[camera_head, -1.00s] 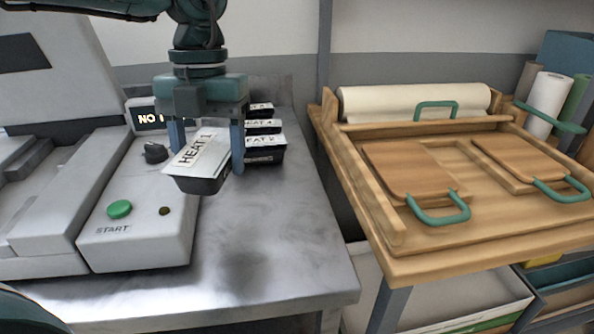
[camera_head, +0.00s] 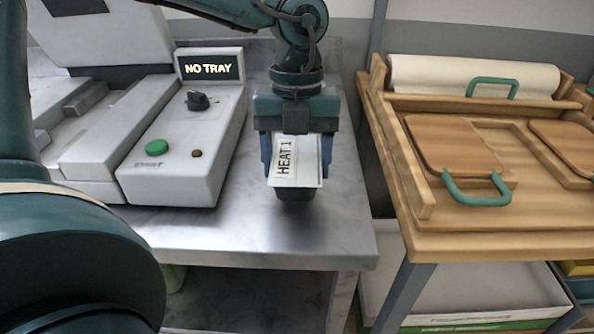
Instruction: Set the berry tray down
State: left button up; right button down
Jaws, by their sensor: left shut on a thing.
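My left gripper (camera_head: 296,158) comes down from the top and is shut on a tray (camera_head: 296,172) with a dark body and a pale lid printed "HEAT 1". One finger is on each side of it. The tray is over the right part of the metal table (camera_head: 250,228), right of the grey machine. I cannot tell whether its underside touches the metal. No berries show, and no label names them. The right gripper is not in view.
The grey machine (camera_head: 180,165) has a display (camera_head: 209,67) reading "NO TRAY", a dark knob and a green button (camera_head: 157,147). A wooden bench (camera_head: 480,225) with green-handled boards (camera_head: 455,145) stands at the right across a gap. The metal near the front edge is clear.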

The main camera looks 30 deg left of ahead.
aim_at(297, 150)
pick_arm(q)
jog(key=shift+f+b, duration=0.3)
jog(key=shift+f, duration=1.25)
jog(key=o, duration=1.2)
jog(key=shift+c, duration=0.2)
jog(key=shift+r, duration=0.1)
jog(key=shift+r+p, duration=0.2)
jog(key=shift+p, duration=0.2)
jog(key=r, duration=0.4)
jog(key=w+r, duration=0.1)
jog(key=r, duration=0.2)
jog(key=a+r+p, duration=0.1)
jog(key=r, duration=0.3)
jog(key=shift+w+r, duration=0.3)
jog(key=shift+r, duration=0.05)
